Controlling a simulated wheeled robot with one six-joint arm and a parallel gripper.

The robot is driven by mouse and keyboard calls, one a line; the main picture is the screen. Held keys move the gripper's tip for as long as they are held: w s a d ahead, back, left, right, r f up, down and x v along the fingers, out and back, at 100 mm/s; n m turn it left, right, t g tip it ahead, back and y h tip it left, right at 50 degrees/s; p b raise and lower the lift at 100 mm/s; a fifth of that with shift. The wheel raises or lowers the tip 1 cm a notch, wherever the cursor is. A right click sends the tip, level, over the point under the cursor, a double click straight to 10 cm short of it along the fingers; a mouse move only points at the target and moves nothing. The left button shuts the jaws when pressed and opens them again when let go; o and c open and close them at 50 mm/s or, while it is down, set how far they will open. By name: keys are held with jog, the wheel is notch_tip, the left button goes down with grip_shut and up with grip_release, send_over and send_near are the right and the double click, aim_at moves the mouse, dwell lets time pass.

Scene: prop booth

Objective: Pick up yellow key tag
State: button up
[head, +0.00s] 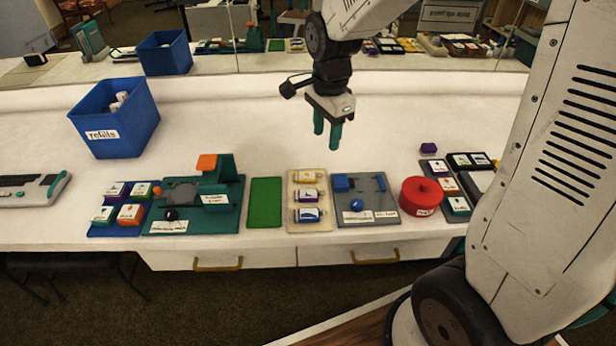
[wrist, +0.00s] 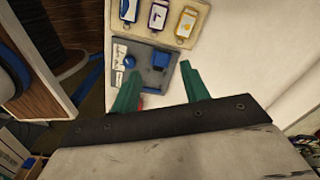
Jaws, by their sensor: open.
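The yellow key tag (head: 307,177) lies on a beige tray (head: 291,205) on the white counter, in the spot farthest from the counter's front edge. A purple tag (head: 308,195) and a blue tag (head: 308,215) lie in a row below it. My gripper (head: 327,128) is open and empty, with green fingers pointing down, above the counter and behind the tray. In the wrist view the yellow key tag (wrist: 186,24) shows at the top, beyond my open fingers (wrist: 158,78) and apart from them.
A grey board (head: 370,213) with blue parts and a red lidded pot (head: 421,196) stand right of the tray. A green mat (head: 264,205) and a teal fixture (head: 217,220) stand left. A blue refills bin (head: 115,118) is farther left. The counter behind the tray is clear.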

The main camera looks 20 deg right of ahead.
aim_at(310, 176)
jog(key=w+f+m, duration=0.2)
jog(key=f, duration=0.1)
jog(key=w+f+m, duration=0.2)
jog(key=f, duration=0.1)
jog(key=w+a+f+m, duration=0.1)
jog(key=w+f, duration=0.1)
jog(key=f, duration=0.1)
jog(key=shift+w+f+m, duration=0.15)
jog(key=shift+f+m, duration=0.25)
jog(key=f, duration=0.7)
jog(key=shift+a+f, duration=0.2)
jog(key=shift+f, duration=0.15)
jog(key=c, duration=0.7)
jog(key=shift+r, duration=0.1)
jog(key=shift+c, duration=0.2)
